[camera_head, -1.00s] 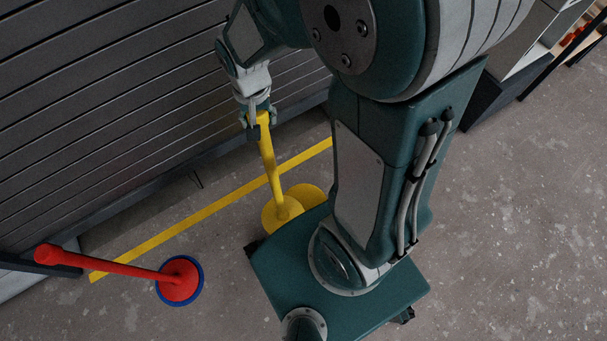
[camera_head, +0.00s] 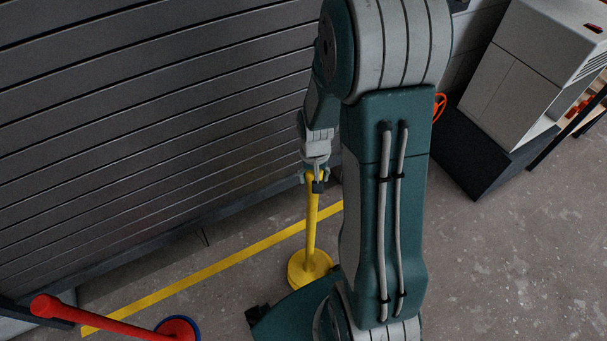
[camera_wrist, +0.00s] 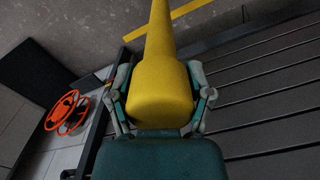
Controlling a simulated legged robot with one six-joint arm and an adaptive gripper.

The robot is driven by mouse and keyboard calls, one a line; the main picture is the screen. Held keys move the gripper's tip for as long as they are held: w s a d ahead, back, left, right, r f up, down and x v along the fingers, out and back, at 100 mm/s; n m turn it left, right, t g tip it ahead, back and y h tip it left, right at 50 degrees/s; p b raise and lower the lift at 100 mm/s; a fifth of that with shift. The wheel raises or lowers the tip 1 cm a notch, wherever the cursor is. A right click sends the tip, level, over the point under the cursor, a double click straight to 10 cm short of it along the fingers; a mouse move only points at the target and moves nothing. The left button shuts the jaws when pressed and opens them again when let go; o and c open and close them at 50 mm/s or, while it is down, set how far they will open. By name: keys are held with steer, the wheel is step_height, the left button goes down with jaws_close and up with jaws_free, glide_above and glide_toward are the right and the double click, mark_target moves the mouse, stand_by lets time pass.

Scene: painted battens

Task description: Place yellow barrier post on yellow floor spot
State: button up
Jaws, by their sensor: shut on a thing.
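The yellow barrier post (camera_head: 311,228) stands roughly upright, its round base (camera_head: 303,272) low beside my arm. My gripper (camera_head: 315,180) is shut on the post's top end. In the wrist view the post's yellow head (camera_wrist: 160,95) sits between my two fingers, and its shaft runs away toward the top of the picture. The yellow floor spot cannot be made out separately now; the post's base or my arm may cover it. I cannot tell whether the base touches the floor.
A red post (camera_head: 112,327) with a blue-rimmed base (camera_head: 180,328) is at lower left. A yellow line (camera_head: 215,267) runs along the floor before the slatted dark wall (camera_head: 150,130). Grey cabinets (camera_head: 510,95) stand at upper right. Open floor (camera_head: 500,270) lies at right.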

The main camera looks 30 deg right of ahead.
steer(key=shift+w+d+f, duration=0.1)
steer(key=shift+d+f, duration=0.3)
steer(key=shift+f, duration=0.05)
steer(key=shift+w+d+f, duration=0.1)
steer(key=shift+d+f, duration=0.05)
steer(key=shift+f, duration=1.55)
steer(key=o, duration=1.3)
steer(key=shift+f, duration=0.1)
step_height(320, 180, up, 12)
steer(key=shift+r, duration=0.25)
steer(key=s+a+r+n+t, duration=0.1)
steer(key=s+a+r+t, duration=0.1)
steer(key=r, duration=0.4)
steer(key=s+a+r+n+t, duration=0.2)
steer(key=s+a+r, duration=0.3)
steer(key=s+r, duration=0.1)
steer(key=s+a+r+n+t, duration=0.1)
steer(key=s+a+r, duration=0.3)
steer(key=s+r, duration=0.1)
steer(key=shift+r+t, duration=0.4)
steer(key=shift+r, duration=0.4)
